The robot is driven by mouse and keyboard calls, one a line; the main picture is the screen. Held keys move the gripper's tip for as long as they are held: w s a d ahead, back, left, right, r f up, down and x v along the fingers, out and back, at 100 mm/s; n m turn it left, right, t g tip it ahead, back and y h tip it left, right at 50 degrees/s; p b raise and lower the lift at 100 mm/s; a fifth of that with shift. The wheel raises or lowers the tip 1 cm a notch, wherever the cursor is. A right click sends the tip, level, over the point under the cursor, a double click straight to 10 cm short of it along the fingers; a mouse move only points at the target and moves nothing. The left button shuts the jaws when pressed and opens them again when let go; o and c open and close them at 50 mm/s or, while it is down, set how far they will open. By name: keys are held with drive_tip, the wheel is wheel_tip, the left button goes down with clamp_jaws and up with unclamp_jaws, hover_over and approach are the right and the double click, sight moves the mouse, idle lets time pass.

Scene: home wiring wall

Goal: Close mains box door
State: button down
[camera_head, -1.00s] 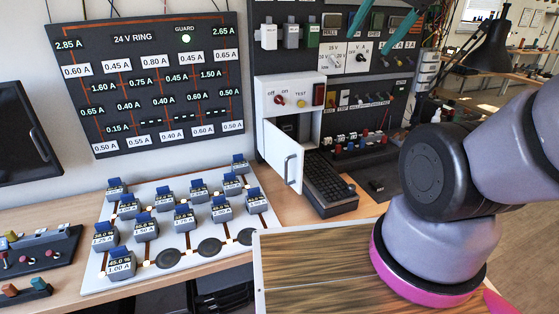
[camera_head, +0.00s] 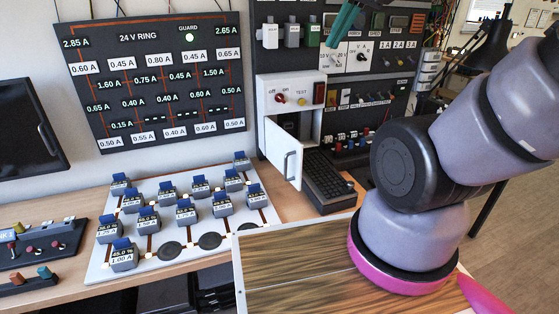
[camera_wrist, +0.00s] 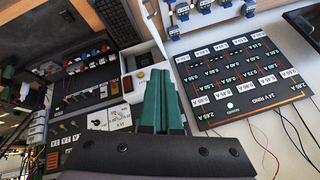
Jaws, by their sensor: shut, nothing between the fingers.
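The white mains box (camera_head: 291,92) is on the dark wall panel in the head view, with a red knob and a yellow button on its front. Its white door (camera_head: 273,148) hangs open, swung out toward the table, with a grey handle (camera_head: 289,164) on it. The box also shows in the wrist view (camera_wrist: 131,62), partly hidden behind my fingers. A thin white strip there appears to be the door (camera_wrist: 156,30). My gripper's teal fingers (camera_head: 335,42) come in from the top, above and right of the box, apart from the door. They are together and empty in the wrist view (camera_wrist: 161,78).
A black keyboard-like block (camera_head: 328,182) lies on the table right of the door. A white board (camera_head: 100,250) with several meter blocks is at front left. The 24 V RING panel (camera_head: 155,85) hangs left of the box. A wooden-topped surface (camera_head: 300,270) is in front.

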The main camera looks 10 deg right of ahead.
drive_tip(key=w+a+f+n+g+h, duration=0.2)
drive_tip(key=w+a+f+n+g, duration=0.4)
drive_tip(key=w+f+n, duration=0.6)
drive_tip(key=w+a+f+n+h, duration=0.1)
drive_tip(key=a+f+n, duration=0.35)
drive_tip(key=f, duration=0.35)
drive_tip(key=w+a+f+n+h, duration=0.1)
drive_tip(key=a+f+n+h, duration=0.1)
drive_tip(key=a+f+n, duration=0.45)
drive_tip(key=d+f+m, duration=0.1)
drive_tip(key=d+f, duration=0.7)
drive_tip(key=f, duration=0.3)
drive_tip(key=shift+w+d+f, duration=0.2)
drive_tip(key=shift+w+f, duration=0.1)
drive_tip(key=shift+w, duration=0.05)
drive_tip(key=shift+d, duration=0.1)
